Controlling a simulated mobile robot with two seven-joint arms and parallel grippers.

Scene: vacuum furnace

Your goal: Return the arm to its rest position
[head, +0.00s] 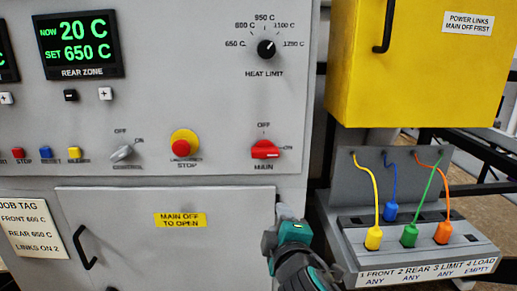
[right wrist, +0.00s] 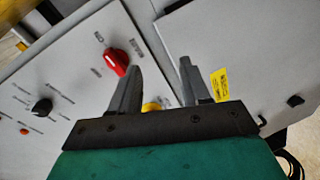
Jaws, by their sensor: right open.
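My right gripper (head: 283,212) is in front of the lower right of the grey furnace panel, below the red MAIN switch (head: 265,149). In the right wrist view my gripper (right wrist: 158,66) has its two fingers apart, with nothing between them. The red MAIN switch (right wrist: 116,61) shows beyond the left finger there. Its handle lies roughly level in the head view, towards the ON mark. My left gripper is not in view.
A yellow power-links box (head: 415,70) hangs at the upper right. Below it, a link block (head: 350,245) holds yellow, blue, green and orange plugs on wires. The lower furnace door (head: 140,250) is closed. The red STOP button (head: 181,147) sits left of the switch.

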